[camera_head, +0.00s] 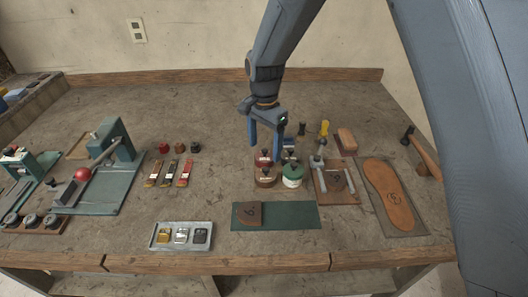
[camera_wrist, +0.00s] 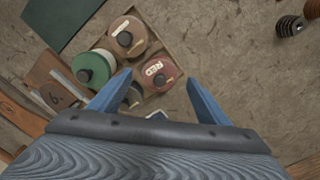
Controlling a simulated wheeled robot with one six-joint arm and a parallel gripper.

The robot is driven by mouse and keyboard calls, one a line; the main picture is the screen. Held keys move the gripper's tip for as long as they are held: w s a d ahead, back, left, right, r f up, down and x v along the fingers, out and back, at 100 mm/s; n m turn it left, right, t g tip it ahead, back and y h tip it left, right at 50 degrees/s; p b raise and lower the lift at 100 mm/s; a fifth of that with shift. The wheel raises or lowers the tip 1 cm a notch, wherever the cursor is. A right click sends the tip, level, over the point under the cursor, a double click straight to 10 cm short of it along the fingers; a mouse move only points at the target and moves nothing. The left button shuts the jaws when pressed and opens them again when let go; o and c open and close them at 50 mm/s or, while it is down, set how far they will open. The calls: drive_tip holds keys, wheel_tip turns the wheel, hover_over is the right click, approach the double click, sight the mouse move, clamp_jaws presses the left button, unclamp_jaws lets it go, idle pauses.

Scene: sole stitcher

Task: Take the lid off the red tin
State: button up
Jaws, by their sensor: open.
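The red tin (camera_wrist: 163,68) sits in a shallow wooden tray, its lid on, with a pale "RED" label and a dark knob on top. In the head view the red tin (camera_head: 263,162) is partly behind my fingers. My gripper (camera_wrist: 158,78) is open and empty, pointing down, with its blue fingertips on either side of the knob in the wrist view. In the head view my gripper (camera_head: 265,151) is right over the red tin; I cannot tell the exact height gap.
A brown tin (camera_wrist: 125,36) and a green tin (camera_wrist: 92,67) stand close beside the red tin. A dark tin (camera_head: 290,155) is partly hidden behind a finger. A tool board (camera_head: 343,193) lies to the right. Bare bench (camera_head: 225,130) is free to the left.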

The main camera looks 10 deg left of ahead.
drive_tip(key=shift+f, duration=0.6)
drive_tip(key=c, duration=1.1)
drive_tip(key=shift+r, duration=0.1)
drive_tip(key=shift+c, duration=0.2)
